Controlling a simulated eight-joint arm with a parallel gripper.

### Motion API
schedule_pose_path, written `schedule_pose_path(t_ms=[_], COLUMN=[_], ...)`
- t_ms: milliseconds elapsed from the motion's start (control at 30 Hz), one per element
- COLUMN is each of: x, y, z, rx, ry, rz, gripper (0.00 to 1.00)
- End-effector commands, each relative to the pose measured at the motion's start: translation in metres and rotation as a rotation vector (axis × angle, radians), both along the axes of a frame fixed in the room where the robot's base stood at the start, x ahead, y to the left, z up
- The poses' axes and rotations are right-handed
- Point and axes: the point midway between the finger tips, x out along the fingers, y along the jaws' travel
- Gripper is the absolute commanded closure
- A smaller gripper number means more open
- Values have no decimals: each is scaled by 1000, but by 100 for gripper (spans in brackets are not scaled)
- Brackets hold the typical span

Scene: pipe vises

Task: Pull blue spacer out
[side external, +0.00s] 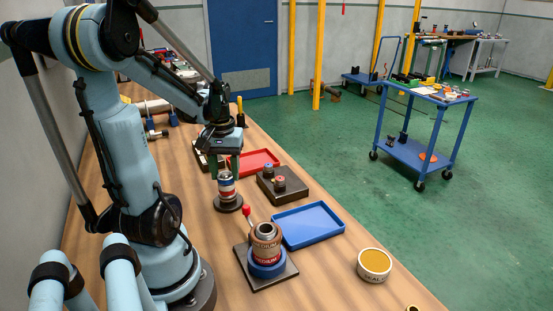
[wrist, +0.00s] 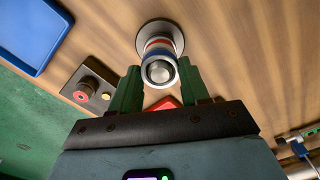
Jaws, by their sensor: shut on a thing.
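A striped stack with blue, white and red bands (side external: 227,186) stands upright on a round dark base (side external: 229,205) on the table. In the wrist view, the stack (wrist: 160,50) shows its round metal top facing me. My gripper (side external: 226,175) points down and is shut around the upper part of the stack, with a green finger on each side; it also shows in the wrist view (wrist: 159,80). I cannot tell exactly which band the fingertips press on. Another blue ring (side external: 267,265) sits under a cylinder marked MEDIUM (side external: 266,242) on a square dark plate.
A blue tray (side external: 308,225) lies to the right of the stack, and a red tray (side external: 256,160) behind it. A red-knobbed lever (side external: 247,212) rises nearby. An orange-topped tin (side external: 374,262) is near the table's edge.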

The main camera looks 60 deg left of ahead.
Motion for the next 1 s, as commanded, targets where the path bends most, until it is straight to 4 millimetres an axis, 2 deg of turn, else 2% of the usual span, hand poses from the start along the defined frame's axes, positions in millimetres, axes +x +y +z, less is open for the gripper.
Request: schedule_pose_path(t_ms=[567, 1000], x=[0, 0], y=[0, 0], z=[9, 28], rx=[0, 0], ry=[0, 0], rz=[0, 0], gripper=[91, 91])
